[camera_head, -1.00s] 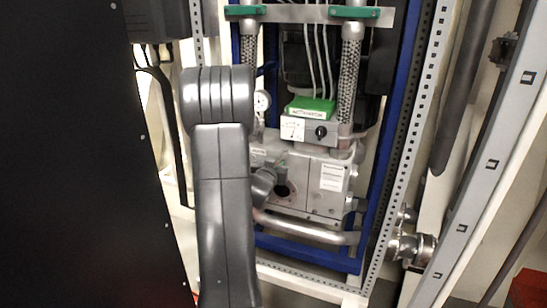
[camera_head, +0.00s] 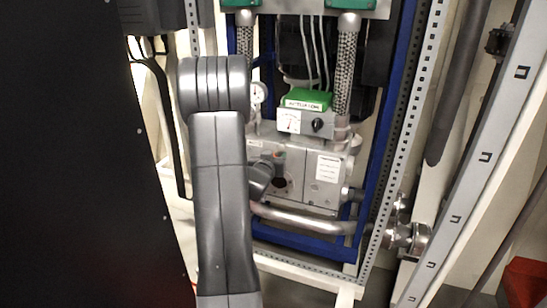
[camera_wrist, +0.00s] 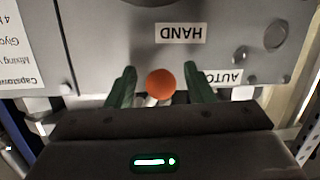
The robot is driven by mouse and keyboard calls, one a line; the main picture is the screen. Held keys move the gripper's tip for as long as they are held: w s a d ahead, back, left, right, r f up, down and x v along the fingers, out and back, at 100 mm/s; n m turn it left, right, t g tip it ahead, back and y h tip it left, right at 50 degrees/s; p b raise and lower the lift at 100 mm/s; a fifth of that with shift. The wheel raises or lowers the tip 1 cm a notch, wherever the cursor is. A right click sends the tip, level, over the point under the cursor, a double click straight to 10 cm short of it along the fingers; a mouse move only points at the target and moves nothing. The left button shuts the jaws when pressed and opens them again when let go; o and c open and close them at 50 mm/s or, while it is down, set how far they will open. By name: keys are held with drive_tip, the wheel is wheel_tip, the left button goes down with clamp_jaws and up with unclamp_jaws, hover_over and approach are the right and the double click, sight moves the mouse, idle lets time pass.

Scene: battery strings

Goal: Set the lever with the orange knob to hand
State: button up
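The orange knob (camera_wrist: 161,83) is in the middle of the wrist view, on a lever whose shaft is mostly hidden behind the knob. My gripper (camera_wrist: 160,78) is open, with one green finger on each side of the knob and a visible gap to both. The HAND label (camera_wrist: 181,33) is above the knob in the wrist view, upside down. The AUTO label (camera_wrist: 221,77), also upside down, is right of the knob, partly behind the right finger.
The grey actuator housing (camera_head: 325,185) stands inside a blue frame (camera_head: 383,150), with a bent metal pipe (camera_head: 305,222) across its front. A gauge box (camera_head: 304,123) with a green top sits above. A large black panel (camera_head: 80,160) fills the left side.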

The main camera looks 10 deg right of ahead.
drive_tip(key=shift+s+r, duration=0.1)
drive_tip(key=v, duration=1.3)
drive_tip(key=shift+s+p, duration=0.3)
drive_tip(key=shift+p, duration=0.05)
drive_tip(key=shift+w+a, duration=0.1)
drive_tip(key=x, duration=1.3)
drive_tip(key=shift+w+b, duration=0.35)
drive_tip(key=shift+s, duration=0.15)
